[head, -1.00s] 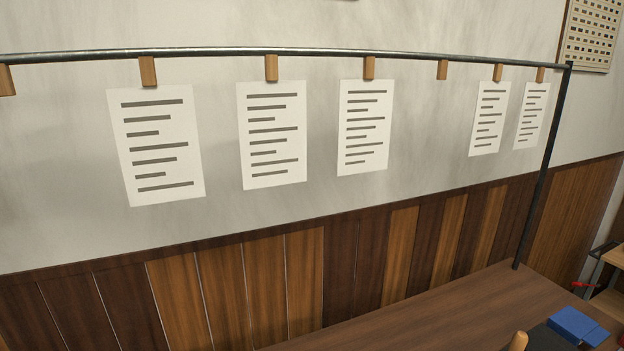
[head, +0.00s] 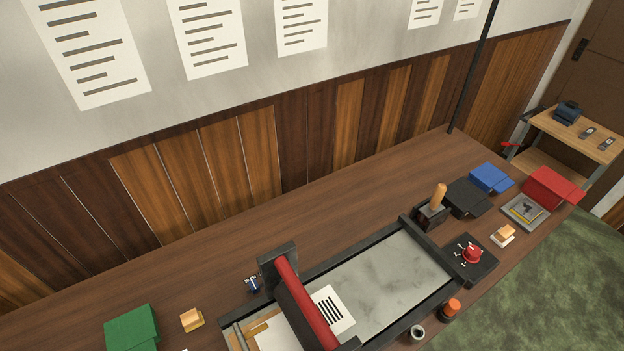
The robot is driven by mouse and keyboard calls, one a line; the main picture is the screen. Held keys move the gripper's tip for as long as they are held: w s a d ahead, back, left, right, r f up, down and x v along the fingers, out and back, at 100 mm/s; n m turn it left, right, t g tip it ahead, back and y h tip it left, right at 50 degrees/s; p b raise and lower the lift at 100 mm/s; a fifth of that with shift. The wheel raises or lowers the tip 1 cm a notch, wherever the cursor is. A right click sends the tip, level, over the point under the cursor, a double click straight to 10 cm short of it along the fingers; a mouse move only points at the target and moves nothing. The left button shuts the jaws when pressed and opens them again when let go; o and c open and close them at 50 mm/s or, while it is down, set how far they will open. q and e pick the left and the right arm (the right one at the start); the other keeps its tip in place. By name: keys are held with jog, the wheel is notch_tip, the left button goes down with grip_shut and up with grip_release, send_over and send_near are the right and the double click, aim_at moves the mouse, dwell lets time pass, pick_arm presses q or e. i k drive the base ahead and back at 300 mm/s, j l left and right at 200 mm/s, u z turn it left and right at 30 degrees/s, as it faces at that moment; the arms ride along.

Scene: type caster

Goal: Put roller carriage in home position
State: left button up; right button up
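The roller carriage (head: 303,301) is a red roller between dark end blocks. It spans the press bed near its left end, with its lower end close to the bottom picture edge. A white sheet with black bars (head: 333,309) lies on the bed just right of the roller. A home position mark cannot be made out. Neither gripper is in view.
On the table (head: 290,222) are a green box (head: 132,328), a blue box (head: 490,179), a red box (head: 552,188) and a black box (head: 467,198). A wooden-handled tool (head: 437,202) and a red knob (head: 472,253) are at the bed's right end. A cart (head: 570,140) stands beyond.

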aim_at(278, 268)
jog(key=j+z, duration=0.3)
jog(key=z, duration=0.15)
jog(key=j+z, duration=0.3)
jog(key=z, duration=0.15)
jog(key=k+j+z, duration=0.1)
jog(key=j+z, duration=0.2)
jog(key=z, duration=0.15)
